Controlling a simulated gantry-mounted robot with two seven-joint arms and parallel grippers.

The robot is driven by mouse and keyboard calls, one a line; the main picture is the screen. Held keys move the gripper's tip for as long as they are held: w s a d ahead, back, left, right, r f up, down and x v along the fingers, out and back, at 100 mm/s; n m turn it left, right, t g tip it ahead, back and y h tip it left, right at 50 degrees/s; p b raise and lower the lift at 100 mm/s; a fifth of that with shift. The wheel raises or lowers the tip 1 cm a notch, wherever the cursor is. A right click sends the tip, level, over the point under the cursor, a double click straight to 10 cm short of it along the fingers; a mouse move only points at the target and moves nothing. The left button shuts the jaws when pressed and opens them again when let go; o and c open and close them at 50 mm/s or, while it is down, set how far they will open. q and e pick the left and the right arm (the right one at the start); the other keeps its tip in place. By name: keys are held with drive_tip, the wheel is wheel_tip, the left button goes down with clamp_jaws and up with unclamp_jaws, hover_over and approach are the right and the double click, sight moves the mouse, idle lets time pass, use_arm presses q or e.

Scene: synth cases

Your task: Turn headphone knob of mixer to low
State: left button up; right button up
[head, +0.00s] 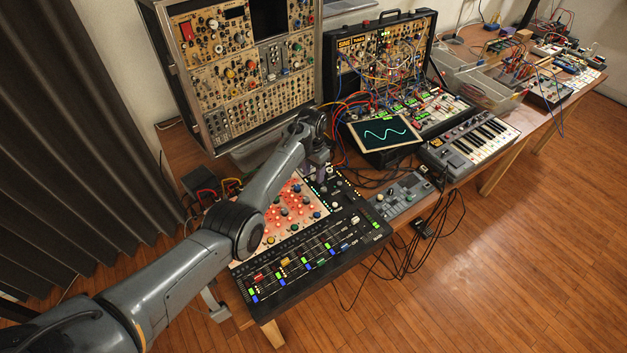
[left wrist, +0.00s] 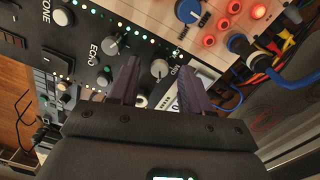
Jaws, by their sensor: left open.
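The mixer (head: 372,226) is a black panel with faders, coloured buttons and a red-lit knob area, at the front of the table in the head view. My left gripper (head: 318,168) is over its far edge. In the left wrist view, my left gripper (left wrist: 159,76) is open, with its two dark fingers apart. A grey knob with a white pointer (left wrist: 159,68) shows between the fingertips, near a label that seems to read MIC. Another grey knob (left wrist: 112,47) is by the ECHO label. I cannot read a headphone label. My right gripper is in neither view.
A blue-capped knob (left wrist: 188,11) and a plugged cable (left wrist: 240,46) are close to the right finger. A small screen with a wave (head: 385,134), a grey device (head: 402,196) and a tall synth case (head: 235,75) stand around the mixer.

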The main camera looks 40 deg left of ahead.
use_arm(q)
drive_tip(key=shift+f, duration=0.45)
clamp_jaws()
drive_tip(key=shift+r, duration=0.1)
